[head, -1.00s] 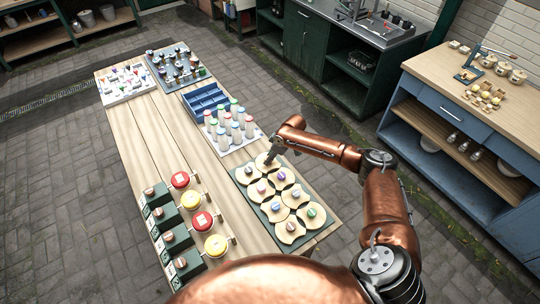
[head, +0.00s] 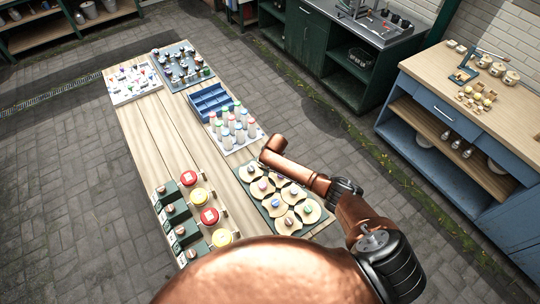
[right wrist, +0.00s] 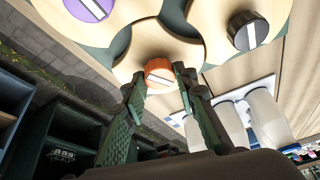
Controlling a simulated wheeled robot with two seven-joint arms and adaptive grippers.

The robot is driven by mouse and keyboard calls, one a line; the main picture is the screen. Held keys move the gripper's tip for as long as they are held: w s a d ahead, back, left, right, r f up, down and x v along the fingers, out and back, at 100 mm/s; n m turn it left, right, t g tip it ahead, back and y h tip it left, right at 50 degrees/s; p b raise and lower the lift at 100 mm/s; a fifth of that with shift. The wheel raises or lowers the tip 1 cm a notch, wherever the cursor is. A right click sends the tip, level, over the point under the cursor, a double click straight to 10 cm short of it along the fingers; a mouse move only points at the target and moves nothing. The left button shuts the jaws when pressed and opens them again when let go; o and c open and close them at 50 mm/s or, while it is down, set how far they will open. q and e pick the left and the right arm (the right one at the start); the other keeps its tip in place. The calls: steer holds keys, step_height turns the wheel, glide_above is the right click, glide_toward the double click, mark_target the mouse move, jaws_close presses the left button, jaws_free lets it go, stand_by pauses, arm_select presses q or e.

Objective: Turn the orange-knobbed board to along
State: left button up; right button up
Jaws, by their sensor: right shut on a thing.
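The orange knob (right wrist: 158,72) has a pale stripe and stands on a pale wooden board (right wrist: 142,48) with curved, scooped edges. In the right wrist view my right gripper (right wrist: 157,80) has its two green fingers on either side of the knob, shut on it. In the head view my right arm covers the orange knob and the gripper's fingertips. Similar boards with other knobs lie close together on a dark green panel (head: 307,231) at the table's right side. My left gripper is in neither view.
Beside the panel stand white bottles with coloured caps (head: 237,122) and a blue tray (head: 208,101). Green boxes with red and yellow discs (head: 189,178) line the table's left side. Neighbouring boards with a purple knob (right wrist: 90,8) and a black knob (right wrist: 247,32) sit close by.

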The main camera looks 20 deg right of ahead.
steer(key=m, duration=0.1)
steer(key=m+h, duration=0.1)
steer(key=shift+a+m+p, duration=0.2)
steer(key=shift+m+p, duration=0.1)
steer(key=shift+m+g+h, duration=0.4)
steer(key=shift+m+h, duration=0.1)
steer(key=shift+m, duration=0.9)
steer(key=o, duration=1.2)
steer(key=shift+w, duration=0.1)
steer(key=shift+c, duration=0.2)
steer(key=shift+r, duration=0.1)
steer(key=v, duration=1.1)
steer(key=shift+r, duration=0.3)
steer(key=shift+s+a, duration=0.1)
steer(key=shift+s, duration=0.1)
